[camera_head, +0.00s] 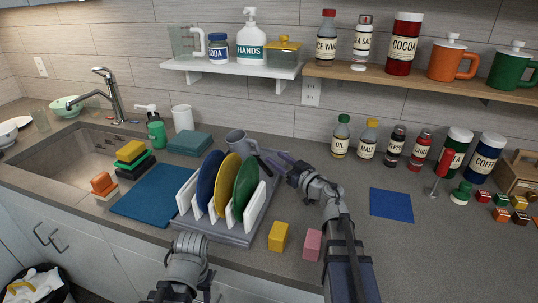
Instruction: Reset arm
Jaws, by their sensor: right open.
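My right gripper (273,162) reaches over the back right of the dish rack, with its fingers apart and nothing seen between them. It is close to a grey mug (240,142) at the rack's back; I cannot tell if they touch. The grey rack tray (262,205) holds a blue plate (208,178), a yellow plate (228,180) and a green plate (246,185) upright between white dividers. My left arm shows at the bottom, in front of the rack, but its gripper fingers do not show.
A yellow block (278,236) and a pink block (312,244) stand near the counter's front edge, close to my right arm. A blue mat (391,205) lies to the right with free counter around it. Bottles and jars line the wall. The sink (75,160) is at left.

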